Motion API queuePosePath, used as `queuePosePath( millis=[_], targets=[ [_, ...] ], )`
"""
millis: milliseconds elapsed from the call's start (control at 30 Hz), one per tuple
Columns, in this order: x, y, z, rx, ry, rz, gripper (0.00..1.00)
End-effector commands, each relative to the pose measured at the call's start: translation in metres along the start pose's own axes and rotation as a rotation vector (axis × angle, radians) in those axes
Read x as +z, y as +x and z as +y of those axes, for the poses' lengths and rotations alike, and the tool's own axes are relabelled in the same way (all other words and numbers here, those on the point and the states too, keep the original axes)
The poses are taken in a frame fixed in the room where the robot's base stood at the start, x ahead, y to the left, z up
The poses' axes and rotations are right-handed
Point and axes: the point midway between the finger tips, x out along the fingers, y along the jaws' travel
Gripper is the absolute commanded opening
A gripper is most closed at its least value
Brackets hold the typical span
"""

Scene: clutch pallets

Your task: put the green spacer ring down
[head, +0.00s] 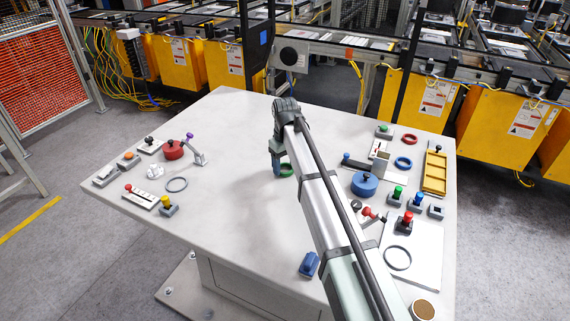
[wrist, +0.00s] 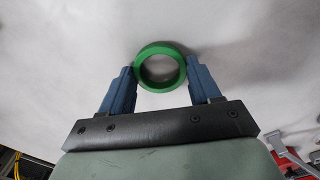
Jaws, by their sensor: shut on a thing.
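The green spacer ring (wrist: 160,49) is between the two blue fingertips of my gripper (wrist: 160,75) in the wrist view, with the fingers closed against its sides. In the head view the green ring (head: 287,170) shows partly behind my gripper (head: 281,168), low over the middle of the white table. The picture does not clearly show whether the ring touches the table. My arm hides part of the ring and the table to the right.
The white table (head: 235,130) is bare around the gripper.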

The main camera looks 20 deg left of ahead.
Motion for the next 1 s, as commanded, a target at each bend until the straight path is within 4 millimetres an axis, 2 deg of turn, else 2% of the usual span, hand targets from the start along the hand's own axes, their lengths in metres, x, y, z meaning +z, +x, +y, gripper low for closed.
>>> queuePosePath(
  millis=[200,233,467,767,867,1000],
  targets=[
    [0.0,0.003,0.0,0.0,0.0,-0.001,0.34],
    [0.0,0.003,0.0,0.0,0.0,-0.001,0.65],
    [0.0,0.003,0.0,0.0,0.0,-0.001,0.87],
    [0.0,0.001,0.0,0.0,0.0,0.0,0.88],
    [0.0,-0.007,0.0,0.0,0.0,0.0,0.88],
    [-0.001,-0.025,0.0,0.001,0.0,0.001,0.88]
  ],
)
